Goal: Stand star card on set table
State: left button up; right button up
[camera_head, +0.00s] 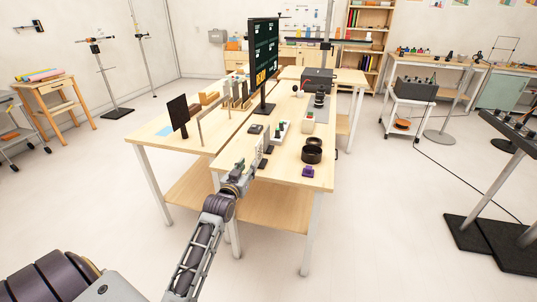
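My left gripper (250,172) reaches in from the lower left, over the near left corner of the front wooden table (287,174). A thin pale upright piece (259,153) shows right at its fingertips. It is too small to tell whether this is a card or part of the gripper, or whether the fingers are closed. I cannot make out a star on any card. A dark upright panel (178,113) stands on the adjoining wooden table (160,131) to the left. Which table is the set table is not clear. My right gripper is out of view.
Black round containers (312,154) and a small purple item (308,172) stand right of the gripper. A tall dark display board (263,58) rises behind, with wooden slotted blocks (236,97) to its left. Some bare tabletop shows at the front edge.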

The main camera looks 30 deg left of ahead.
aim_at(259, 153)
pick_arm(q)
jog(key=r, duration=0.2)
jog(key=shift+w+a+r+t+y, duration=0.3)
jog(key=shift+r+y, duration=0.05)
jog(key=shift+y, duration=0.05)
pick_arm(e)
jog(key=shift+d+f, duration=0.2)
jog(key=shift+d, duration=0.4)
pick_arm(q)
jog(key=shift+w, duration=0.15)
jog(key=x, duration=0.8)
jog(key=shift+w, duration=0.15)
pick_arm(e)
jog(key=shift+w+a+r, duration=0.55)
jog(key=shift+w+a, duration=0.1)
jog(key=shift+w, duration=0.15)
pick_arm(q)
jog(key=shift+w+b, duration=0.15)
jog(key=shift+b, duration=0.15)
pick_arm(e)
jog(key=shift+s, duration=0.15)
